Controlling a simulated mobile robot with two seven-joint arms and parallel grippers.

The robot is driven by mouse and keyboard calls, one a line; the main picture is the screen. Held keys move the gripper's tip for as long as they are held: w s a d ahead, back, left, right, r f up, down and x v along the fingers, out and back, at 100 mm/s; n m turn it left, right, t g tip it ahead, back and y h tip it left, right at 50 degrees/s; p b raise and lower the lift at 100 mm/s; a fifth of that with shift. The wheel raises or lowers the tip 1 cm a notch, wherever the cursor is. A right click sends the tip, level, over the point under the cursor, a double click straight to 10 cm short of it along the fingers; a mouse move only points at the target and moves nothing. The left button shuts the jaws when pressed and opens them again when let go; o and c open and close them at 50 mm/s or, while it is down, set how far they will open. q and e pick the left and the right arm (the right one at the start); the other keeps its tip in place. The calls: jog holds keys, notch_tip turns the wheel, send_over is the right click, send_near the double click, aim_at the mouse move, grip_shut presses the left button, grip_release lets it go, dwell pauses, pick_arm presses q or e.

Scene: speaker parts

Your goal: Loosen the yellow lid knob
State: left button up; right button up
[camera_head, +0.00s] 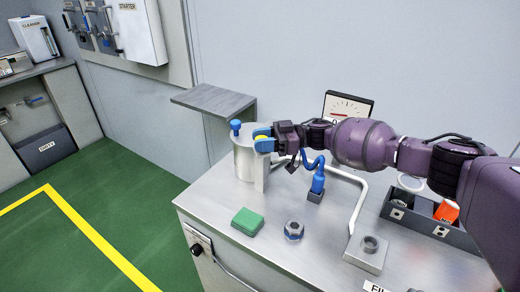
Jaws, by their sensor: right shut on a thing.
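A silver cylindrical pot (243,163) stands near the back left of the metal worktop. A blue knob (236,126) shows at its rim on the left. My left gripper is not in view.
On the worktop (265,235) are a green block (247,222), a blue-grey nut (293,230), a blue bottle (317,183), a metal block with a bent pipe (366,252) and a grey parts tray (425,222). A gauge (347,107) stands behind my arm. A grey shelf (213,99) juts out behind the pot.

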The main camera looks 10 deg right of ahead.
jog(key=f+n+g+b, duration=0.1)
jog(key=g+b, duration=0.1)
jog(key=g, duration=0.1)
jog(key=shift+f+n, duration=0.35)
jog(key=shift+n, duration=0.05)
jog(key=n+g+b, duration=0.1)
jog(key=g+b, duration=0.1)
jog(key=shift+n+g+h+b, duration=0.3)
jog(key=shift+n+g, duration=0.1)
jog(key=shift+r+n+g+h+b, duration=0.1)
jog(key=shift+n+g+h+b, duration=0.3)
jog(key=shift+n+g+b, duration=0.6)
jog(key=g, duration=0.1)
jog(key=n+g+h+b, duration=0.1)
jog(key=shift+r+g, duration=0.2)
jog(key=shift+g, duration=0.1)
pick_arm(q)
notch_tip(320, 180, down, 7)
jog(key=b, duration=0.1)
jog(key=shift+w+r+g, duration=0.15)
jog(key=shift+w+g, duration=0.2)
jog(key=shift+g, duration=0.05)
pick_arm(e)
jog(key=shift+r+n+g+h, duration=0.2)
jog(key=shift+n+g+h, duration=0.2)
jog(key=shift+n+g, duration=0.15)
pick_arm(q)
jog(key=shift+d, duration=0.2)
pick_arm(e)
jog(key=shift+r, duration=0.15)
